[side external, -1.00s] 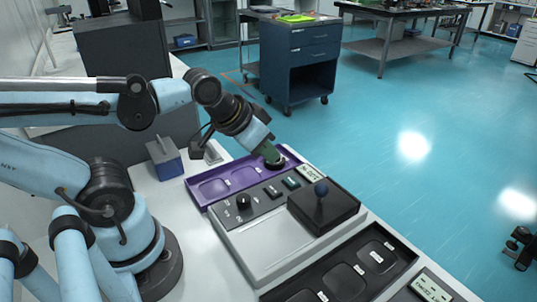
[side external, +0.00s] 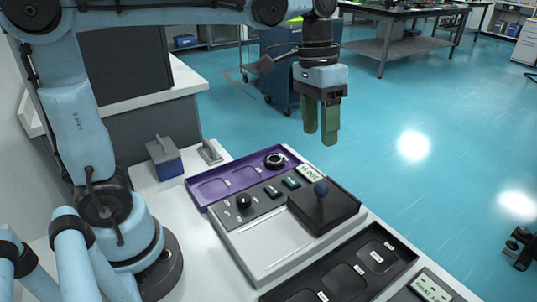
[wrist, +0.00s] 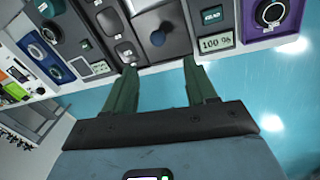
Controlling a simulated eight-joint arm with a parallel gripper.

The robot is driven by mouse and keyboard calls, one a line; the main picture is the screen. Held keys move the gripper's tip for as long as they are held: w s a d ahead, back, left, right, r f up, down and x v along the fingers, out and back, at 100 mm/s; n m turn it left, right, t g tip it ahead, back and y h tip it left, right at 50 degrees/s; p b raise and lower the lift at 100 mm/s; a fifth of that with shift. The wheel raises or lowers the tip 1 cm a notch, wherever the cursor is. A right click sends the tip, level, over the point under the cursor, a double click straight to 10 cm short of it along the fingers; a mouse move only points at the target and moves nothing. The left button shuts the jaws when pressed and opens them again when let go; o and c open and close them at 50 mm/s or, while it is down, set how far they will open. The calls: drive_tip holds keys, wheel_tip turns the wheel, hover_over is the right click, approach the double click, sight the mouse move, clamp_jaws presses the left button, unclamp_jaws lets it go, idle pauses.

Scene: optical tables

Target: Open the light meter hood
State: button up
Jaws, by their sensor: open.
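The light meter is a grey-white panel (side external: 262,248) on the bench, with a dark box-shaped hood (side external: 338,217) at its right end. The wrist view shows a gap between the fingers (wrist: 159,68).
A purple tray (side external: 210,203) with a round black-and-white dial (side external: 275,160) lies behind the panel. A small display (wrist: 214,43) reads 100 %. A black tray (side external: 300,283) lies in front. A blue box (side external: 165,162) stands at the left. Open floor lies right of the bench.

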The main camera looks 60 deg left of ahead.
sight(321, 184)
drive_tip(key=f, duration=0.4)
drive_tip(key=d+f, duration=0.1)
drive_tip(key=f, duration=0.2)
drive_tip(key=d+f, duration=0.1)
drive_tip(key=f, duration=0.3)
drive_tip(key=shift+s+d+f, duration=0.1)
drive_tip(key=shift+d+f, duration=0.15)
drive_tip(key=shift+f, duration=0.1)
clamp_jaws()
